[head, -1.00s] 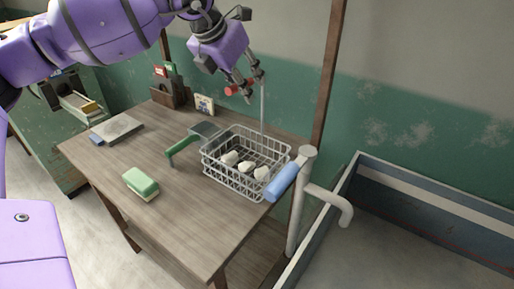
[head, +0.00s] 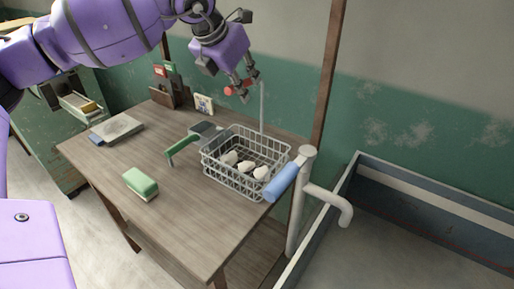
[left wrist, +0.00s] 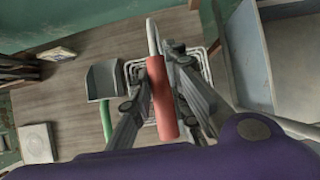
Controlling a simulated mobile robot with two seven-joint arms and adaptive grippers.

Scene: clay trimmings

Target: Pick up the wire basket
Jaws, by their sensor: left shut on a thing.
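The grey wire basket (head: 232,180) stands on the wooden table (head: 190,225) and holds several whitish lumps (head: 246,167). A thin upright rod rises at its back to a red grip (head: 231,91) high above it. My left gripper (head: 244,87) is shut on this red grip. In the left wrist view the red grip (left wrist: 162,98) lies between the two fingers, with a pale rod coming out of its far end. The basket (left wrist: 206,62) shows partly there, behind the fingers. My right gripper is in neither view.
A grey post (head: 298,215) with a blue sleeve (head: 282,182) stands close by the basket's right front. A green-handled scoop (head: 206,130) lies left of the basket. A green block (head: 140,183) and a grey slab (head: 118,128) are farther left. The table's front is clear.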

